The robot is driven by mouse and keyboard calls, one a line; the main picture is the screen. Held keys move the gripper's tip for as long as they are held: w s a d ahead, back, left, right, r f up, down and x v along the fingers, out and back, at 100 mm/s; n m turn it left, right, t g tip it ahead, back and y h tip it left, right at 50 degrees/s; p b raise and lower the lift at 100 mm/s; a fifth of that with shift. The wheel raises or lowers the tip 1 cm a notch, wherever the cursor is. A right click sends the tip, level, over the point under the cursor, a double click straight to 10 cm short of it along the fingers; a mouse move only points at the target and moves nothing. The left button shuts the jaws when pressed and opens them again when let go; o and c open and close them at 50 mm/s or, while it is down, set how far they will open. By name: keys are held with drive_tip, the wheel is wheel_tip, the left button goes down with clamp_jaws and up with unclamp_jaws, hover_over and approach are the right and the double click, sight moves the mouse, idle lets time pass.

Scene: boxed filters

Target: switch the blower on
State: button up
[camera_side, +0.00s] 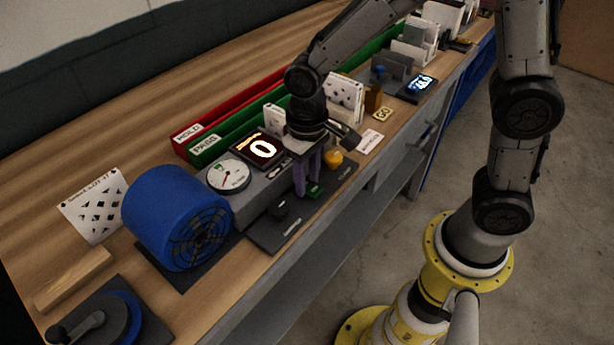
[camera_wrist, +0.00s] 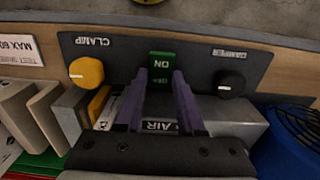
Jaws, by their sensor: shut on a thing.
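The blower (camera_side: 165,205) is a blue drum with a dark grille at the left of the side view; its edge shows at the right of the wrist view (camera_wrist: 290,150). The green switch (camera_wrist: 163,66), marked ON, sits on a dark panel between a yellow CLAMP knob (camera_wrist: 86,72) and a black DAMPER knob (camera_wrist: 231,84). The switch also shows in the side view (camera_side: 315,190). My gripper (camera_wrist: 161,78) has its purple fingers down on either side of the switch, shut on it. The switch's lower part is partly hidden.
A round gauge (camera_side: 229,174) and a lit display (camera_side: 262,149) reading 0 stand behind the panel. Red (camera_side: 222,110) and green (camera_side: 235,133) trays marked HOLD and PASS run behind. White filters (camera_side: 345,95) stand to the right.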

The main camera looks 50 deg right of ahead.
clamp_jaws()
drive_tip(key=shift+s+t, duration=0.2)
drive_tip(key=shift+t, duration=0.4)
drive_tip(key=shift+s+r+t, duration=0.1)
drive_tip(key=shift+s+t, duration=0.15)
drive_tip(key=shift+t, duration=1.15)
drive_tip(key=o, duration=1)
unclamp_jaws()
drive_tip(key=shift+o, duration=0.2)
